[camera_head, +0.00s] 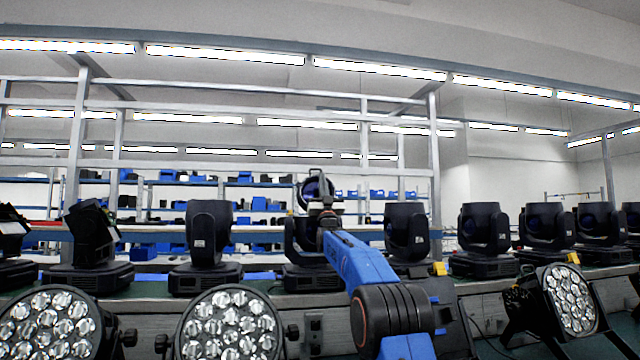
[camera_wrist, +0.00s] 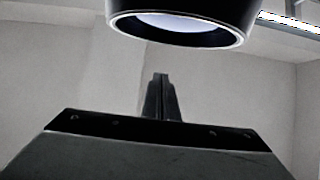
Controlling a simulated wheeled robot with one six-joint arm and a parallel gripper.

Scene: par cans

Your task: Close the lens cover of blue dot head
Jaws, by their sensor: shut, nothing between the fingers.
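In the wrist view, a black round lens barrel (camera_wrist: 182,30) with a pale lens face hangs across the top of the picture. My gripper (camera_wrist: 160,80) points up toward it, fingers together and empty, with a visible gap below the rim. In the head view, my blue arm reaches to a black moving head (camera_head: 304,275) at centre. A round dark lens (camera_head: 316,186) shows above my wrist there; my fingertips cannot be made out. I cannot see a blue dot or an open lens cover in either view.
More black moving heads stand along the green bench, including one to the left (camera_head: 208,240) and one to the right (camera_head: 407,235). Round LED par cans (camera_head: 228,325) stand in front, with another at the right (camera_head: 570,300). Shelves with blue bins fill the background.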

